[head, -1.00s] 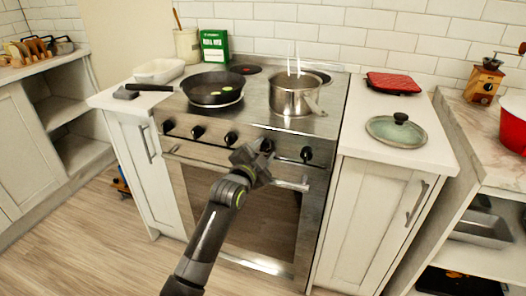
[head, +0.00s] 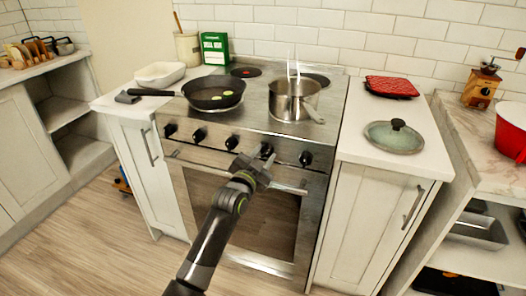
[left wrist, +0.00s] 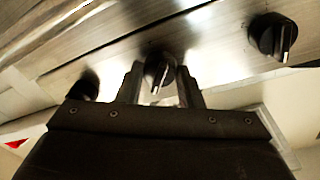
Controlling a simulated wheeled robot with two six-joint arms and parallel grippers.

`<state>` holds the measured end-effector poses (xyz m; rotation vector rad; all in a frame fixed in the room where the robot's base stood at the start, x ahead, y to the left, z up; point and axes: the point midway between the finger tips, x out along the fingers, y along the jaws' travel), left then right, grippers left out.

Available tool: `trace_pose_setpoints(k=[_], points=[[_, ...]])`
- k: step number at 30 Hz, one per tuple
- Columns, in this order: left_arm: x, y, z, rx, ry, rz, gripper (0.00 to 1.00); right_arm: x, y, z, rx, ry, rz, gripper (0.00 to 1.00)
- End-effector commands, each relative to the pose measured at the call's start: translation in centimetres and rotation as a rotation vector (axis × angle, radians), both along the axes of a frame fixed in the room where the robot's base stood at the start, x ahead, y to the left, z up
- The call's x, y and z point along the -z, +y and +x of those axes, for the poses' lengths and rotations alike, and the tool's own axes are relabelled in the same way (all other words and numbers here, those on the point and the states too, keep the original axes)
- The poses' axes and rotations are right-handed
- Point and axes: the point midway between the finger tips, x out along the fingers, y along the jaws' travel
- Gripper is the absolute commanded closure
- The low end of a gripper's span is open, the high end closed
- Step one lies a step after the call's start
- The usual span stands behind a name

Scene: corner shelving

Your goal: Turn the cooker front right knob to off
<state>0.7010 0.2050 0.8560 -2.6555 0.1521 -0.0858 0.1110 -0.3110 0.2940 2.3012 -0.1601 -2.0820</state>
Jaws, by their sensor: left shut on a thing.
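The cooker (head: 240,165) has a row of several black knobs along its steel front panel. My left gripper (head: 265,155) is at the second knob from the right (head: 266,150), with the arm coming up from below. In the left wrist view the two fingers (left wrist: 160,82) lie on either side of this knob (left wrist: 157,72), shut on it. Its pale pointer mark shows between them. The rightmost knob (head: 305,158) is free, to the right of the gripper. The panel markings are too small to read. My right gripper is not in view.
A frying pan (head: 213,93) and a steel saucepan (head: 294,99) stand on the hob. The oven handle (head: 290,188) runs just below the gripper. A glass lid (head: 394,137) lies on the right counter.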

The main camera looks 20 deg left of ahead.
Motion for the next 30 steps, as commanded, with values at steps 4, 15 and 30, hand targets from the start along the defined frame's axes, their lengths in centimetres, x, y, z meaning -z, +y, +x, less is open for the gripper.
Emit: trace_pose_setpoints(k=[4,15,30], points=[[-0.2,0.0,0.0,0.0,0.01,-0.142,0.9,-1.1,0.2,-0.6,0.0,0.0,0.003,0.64],[-0.1,-0.1,0.0,-0.001,0.021,-0.464,0.9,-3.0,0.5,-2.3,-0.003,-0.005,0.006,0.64],[0.2,-0.1,0.0,-0.001,0.026,-0.682,0.9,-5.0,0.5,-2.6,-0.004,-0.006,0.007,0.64]])
